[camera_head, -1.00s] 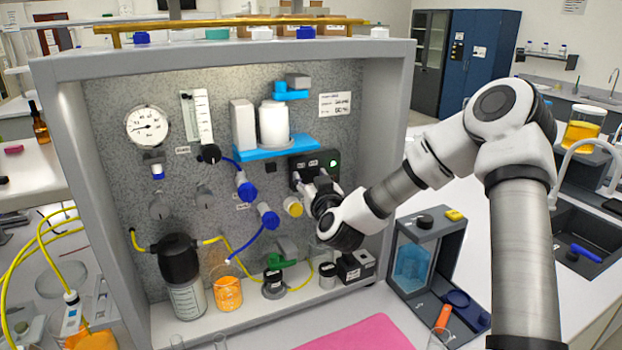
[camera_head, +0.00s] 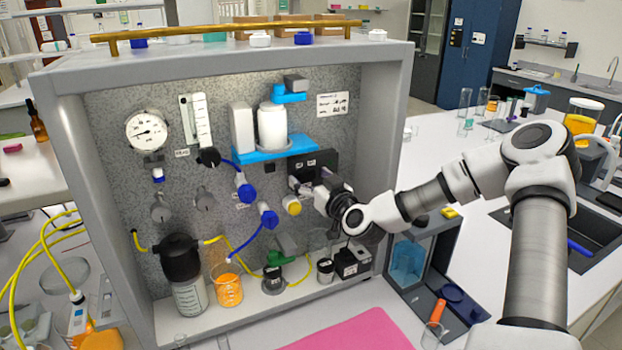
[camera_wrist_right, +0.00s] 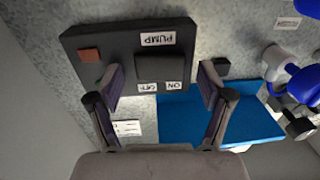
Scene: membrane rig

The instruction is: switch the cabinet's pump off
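The cabinet's dark pump panel (camera_head: 326,160) is on the back wall, right of the blue shelf. In the right wrist view it appears upside down, with a PUMP label (camera_wrist_right: 158,39), ON and OFF labels and a dark rocker switch (camera_wrist_right: 160,68). My right gripper (camera_wrist_right: 160,76) is open, its fingers on either side of the rocker; I cannot tell whether it touches. In the head view the right gripper (camera_head: 318,186) covers the panel's lower part. A green sliver (camera_wrist_right: 98,82), probably the lamp, shows beside the left finger; I cannot tell if it is lit. My left gripper is out of view.
The grey cabinet frame (camera_head: 385,130) stands right of the panel, near my right arm. A yellow knob (camera_head: 292,206) and blue valves (camera_head: 268,216) are left of the gripper. Below are a small black device (camera_head: 352,261) and tubing. A pink mat (camera_head: 350,332) lies in front.

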